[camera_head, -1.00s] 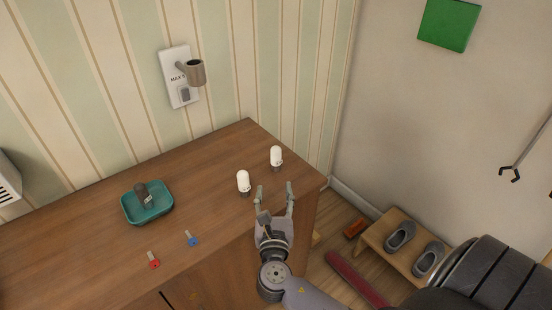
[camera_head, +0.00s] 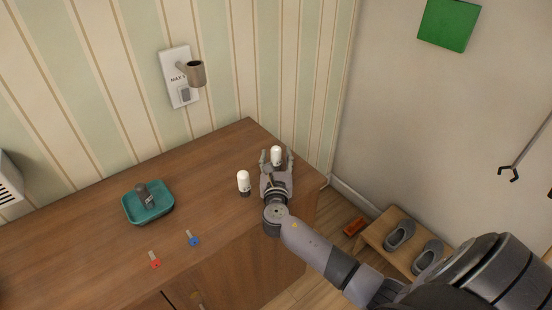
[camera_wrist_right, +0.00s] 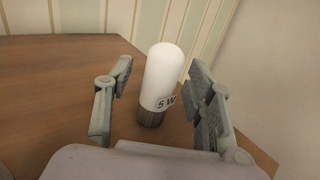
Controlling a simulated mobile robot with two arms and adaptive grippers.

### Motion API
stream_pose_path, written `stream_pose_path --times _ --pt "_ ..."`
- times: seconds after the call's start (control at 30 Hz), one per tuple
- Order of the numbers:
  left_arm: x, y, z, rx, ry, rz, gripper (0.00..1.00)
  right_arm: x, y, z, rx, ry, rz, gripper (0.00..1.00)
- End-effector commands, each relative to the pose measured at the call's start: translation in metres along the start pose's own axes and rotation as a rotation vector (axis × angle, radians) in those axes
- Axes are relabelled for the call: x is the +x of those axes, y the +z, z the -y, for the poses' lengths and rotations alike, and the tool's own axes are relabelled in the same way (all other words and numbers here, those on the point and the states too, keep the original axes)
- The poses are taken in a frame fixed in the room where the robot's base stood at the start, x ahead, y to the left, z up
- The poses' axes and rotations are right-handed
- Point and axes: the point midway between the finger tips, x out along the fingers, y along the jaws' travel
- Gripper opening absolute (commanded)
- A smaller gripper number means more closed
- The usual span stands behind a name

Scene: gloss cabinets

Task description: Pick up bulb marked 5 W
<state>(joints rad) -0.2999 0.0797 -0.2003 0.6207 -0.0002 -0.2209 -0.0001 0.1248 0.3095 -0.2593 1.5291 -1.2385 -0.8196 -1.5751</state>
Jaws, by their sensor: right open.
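The bulb marked 5 W (camera_wrist_right: 162,78) is white with a dark ribbed base and stands upright on the cabinet top. In the head view the same bulb (camera_head: 276,153) is the right one of two white bulbs. My right gripper (camera_head: 276,158) is open, with its fingers on either side of this bulb. In the right wrist view the right gripper (camera_wrist_right: 158,100) shows gaps between both fingers and the bulb. The other white bulb (camera_head: 243,179) stands just left of the gripper; its marking cannot be read. My left gripper is not in view.
A teal tray (camera_head: 130,212) holding a dark bulb-like object (camera_head: 145,196) is at the left. Red (camera_head: 155,261) and blue (camera_head: 193,239) keys lie in front. A wall lamp holder (camera_head: 195,74) is above. The cabinet's right edge is close to the gripper.

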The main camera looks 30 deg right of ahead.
Motion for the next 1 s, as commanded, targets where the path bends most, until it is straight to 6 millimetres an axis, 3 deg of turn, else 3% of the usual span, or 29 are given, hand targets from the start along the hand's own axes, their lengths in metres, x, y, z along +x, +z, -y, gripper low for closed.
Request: stream_pose_path --times 0.3,1.0 --pt "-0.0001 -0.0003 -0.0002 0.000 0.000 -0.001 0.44 0.0059 -0.0004 -0.0001 0.000 0.001 -0.001 0.49" --pt "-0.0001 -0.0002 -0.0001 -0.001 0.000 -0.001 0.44 0.0055 -0.0003 -0.0004 0.000 0.001 -0.001 0.03"
